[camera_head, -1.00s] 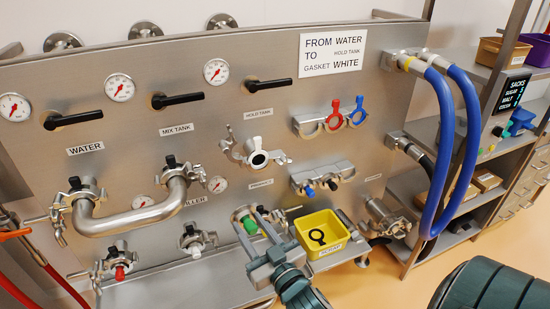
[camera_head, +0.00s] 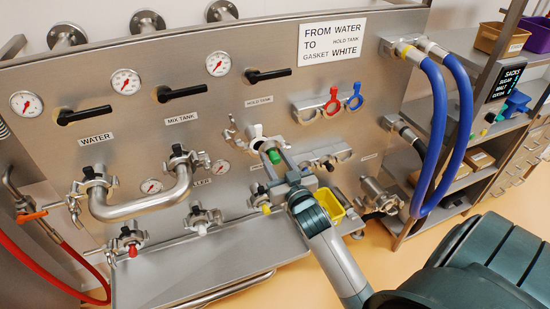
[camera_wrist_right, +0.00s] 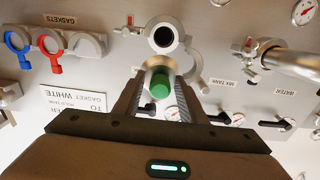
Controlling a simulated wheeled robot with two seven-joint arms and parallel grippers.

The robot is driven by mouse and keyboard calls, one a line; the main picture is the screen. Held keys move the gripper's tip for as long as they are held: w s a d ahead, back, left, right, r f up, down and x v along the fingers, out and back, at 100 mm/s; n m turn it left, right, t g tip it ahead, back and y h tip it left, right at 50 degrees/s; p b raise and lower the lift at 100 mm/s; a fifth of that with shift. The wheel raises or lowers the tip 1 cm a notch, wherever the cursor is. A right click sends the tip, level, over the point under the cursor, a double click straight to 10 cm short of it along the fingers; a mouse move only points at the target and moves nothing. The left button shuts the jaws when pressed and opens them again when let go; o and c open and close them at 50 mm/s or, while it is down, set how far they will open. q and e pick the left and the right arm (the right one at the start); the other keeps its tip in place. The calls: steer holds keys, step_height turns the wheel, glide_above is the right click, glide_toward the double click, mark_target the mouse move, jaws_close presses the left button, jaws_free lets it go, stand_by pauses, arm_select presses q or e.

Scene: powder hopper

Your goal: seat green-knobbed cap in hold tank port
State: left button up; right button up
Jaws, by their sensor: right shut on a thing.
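The green-knobbed cap (camera_head: 274,156) is between the fingers of my right gripper (camera_head: 280,163), which is shut on its knob. The green knob also shows in the right wrist view (camera_wrist_right: 160,82). The hold tank port (camera_head: 256,134) is on the steel panel, just up and left of the cap. In the right wrist view the port (camera_wrist_right: 163,37) shows its dark round opening and open clamp. The cap appears in front of and just below the opening there, not in it. Its front face is hidden. My left gripper is not in view.
A yellow bin (camera_head: 330,203) stands partly behind my right arm. Red and blue gaskets (camera_head: 343,98) hang right of the port. A bent steel pipe (camera_head: 150,205) joins two ports at left, and blue hoses (camera_head: 465,130) loop at right.

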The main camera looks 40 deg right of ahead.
steer(key=shift+w, duration=0.15)
steer(key=shift+w+d+f+b, duration=0.35)
steer(key=shift+w+f+b, duration=0.45)
steer(key=shift+w+b, duration=0.5)
steer(key=shift+w+d+f+b, duration=0.35)
steer(key=shift+w+f+b, duration=0.6)
steer(key=shift+w, duration=0.5)
steer(key=shift+w+d+f+b, duration=0.35)
steer(key=shift+w+f+b, duration=0.35)
steer(key=shift+w+b, duration=0.6)
steer(key=shift+w+f, duration=0.1)
steer(key=shift+f, duration=0.35)
steer(key=o, duration=1.2)
steer(key=shift+a, duration=0.1)
steer(key=shift+o, duration=0.2)
steer(key=shift+f, duration=0.1)
